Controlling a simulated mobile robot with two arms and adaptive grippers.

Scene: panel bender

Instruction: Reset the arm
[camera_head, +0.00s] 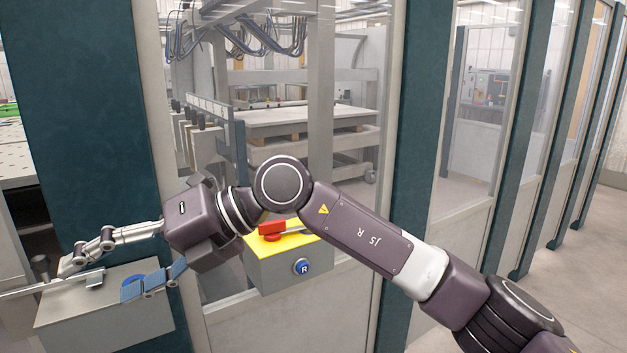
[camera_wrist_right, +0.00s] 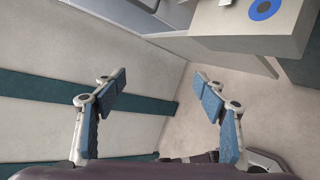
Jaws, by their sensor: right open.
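My right gripper (camera_head: 109,275) reaches to the left above a grey box with a blue round button (camera_head: 131,288). The lower finger partly covers the box top near that button. In the right wrist view the two fingers of my right gripper (camera_wrist_right: 160,82) stand wide apart with nothing between them. That view shows a blue round button (camera_wrist_right: 263,9) on a grey box, beyond the fingertips at the upper right. My right arm (camera_head: 365,238) crosses from the lower right. My left gripper is not in view.
A box with a yellow top (camera_head: 295,243), a red switch (camera_head: 271,230) and a blue R button (camera_head: 303,267) is partly behind my right arm. The grey box (camera_head: 105,320) carries a metal lever (camera_head: 42,266). Glazed panels (camera_head: 480,110) and dark posts (camera_head: 412,110) line the machine; floor is clear at right.

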